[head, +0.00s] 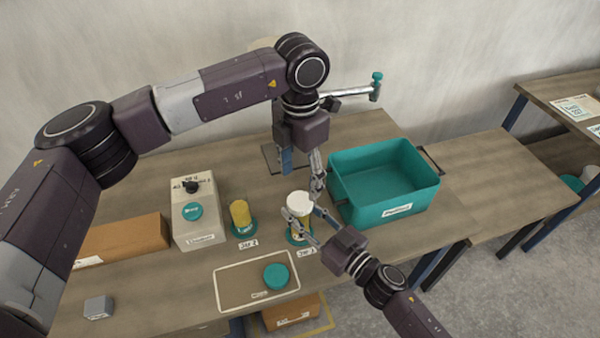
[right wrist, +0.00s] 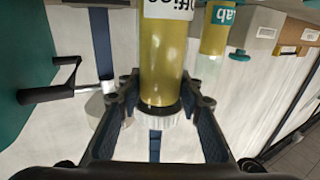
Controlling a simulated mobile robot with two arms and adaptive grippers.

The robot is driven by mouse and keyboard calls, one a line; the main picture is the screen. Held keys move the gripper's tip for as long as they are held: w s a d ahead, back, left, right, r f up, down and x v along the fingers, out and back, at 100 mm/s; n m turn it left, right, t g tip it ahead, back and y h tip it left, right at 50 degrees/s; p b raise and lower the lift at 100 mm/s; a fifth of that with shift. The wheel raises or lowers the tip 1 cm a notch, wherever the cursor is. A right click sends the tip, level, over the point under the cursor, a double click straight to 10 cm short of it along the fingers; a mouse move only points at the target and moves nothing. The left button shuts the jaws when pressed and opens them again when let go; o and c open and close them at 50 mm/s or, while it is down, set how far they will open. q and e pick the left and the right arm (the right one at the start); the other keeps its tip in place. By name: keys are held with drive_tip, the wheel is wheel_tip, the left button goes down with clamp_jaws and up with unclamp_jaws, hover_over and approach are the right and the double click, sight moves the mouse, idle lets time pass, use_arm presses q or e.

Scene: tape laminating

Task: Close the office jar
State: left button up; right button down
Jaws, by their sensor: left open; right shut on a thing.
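The office jar (right wrist: 163,60) is a clear jar with yellow contents and an "Office" label in the right wrist view. In the head view its yellow side (head: 298,233) shows only partly behind the gripper, on a teal base. A white ribbed cap (head: 299,200) is at its mouth; it also shows in the right wrist view (right wrist: 165,125). I cannot tell how far it is screwed on. My right gripper (head: 300,211) is shut on the white cap, one finger on each side. My left gripper (head: 318,186) is open, just above and right of the cap, apart from it.
The lab jar (head: 240,213) stands left on a teal base. A teal cap (head: 276,276) lies on the caps mat (head: 235,294). A teal bin (head: 400,208) stands close on the right. A grey box (head: 197,228) and a brown box (head: 125,240) stand left.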

sight(300, 200)
use_arm(q)
wheel_tip(300, 200, down, 7)
drive_tip(key=shift+f, duration=0.15)
drive_tip(key=shift+c, duration=0.6)
drive_tip(key=c, duration=1.1)
drive_tip(key=o, duration=1.4)
drive_tip(key=shift+c, duration=0.2)
wheel_tip(300, 200, up, 12)
